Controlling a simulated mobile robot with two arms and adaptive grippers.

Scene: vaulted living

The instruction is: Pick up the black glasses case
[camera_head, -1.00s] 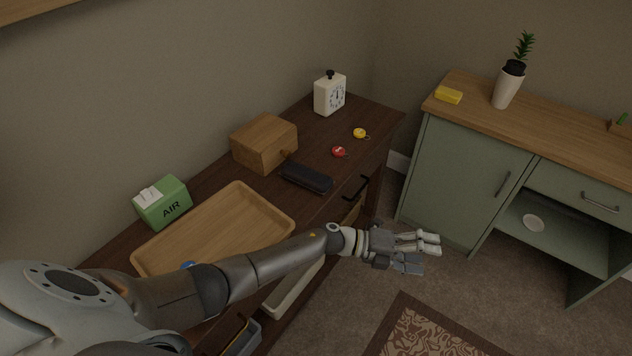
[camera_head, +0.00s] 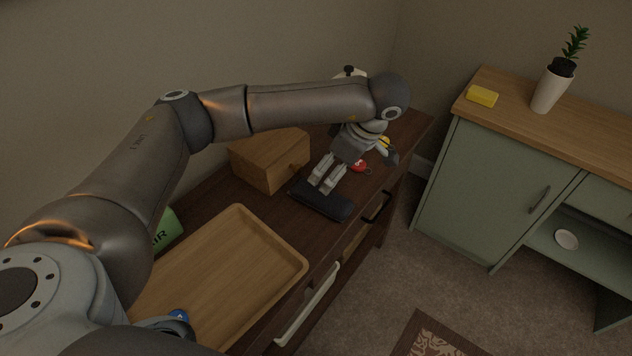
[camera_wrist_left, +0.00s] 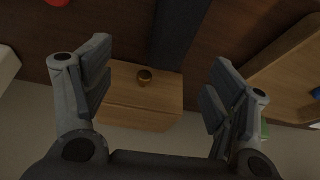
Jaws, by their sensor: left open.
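The black glasses case (camera_head: 322,201) lies on the dark wooden dresser, in front of the wooden box and to the right of the tray. My left gripper (camera_head: 327,178) is above the case, its fingers pointing down toward it, open and empty. In the left wrist view the case (camera_wrist_left: 181,35) is a dark strip at the top, between the two open fingers of my left gripper (camera_wrist_left: 165,85) and beyond their tips.
A wooden box (camera_head: 262,160) with a round knob stands right behind the case. A wooden tray (camera_head: 285,252) is on the left. My arm partly hides the white clock (camera_head: 350,72).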

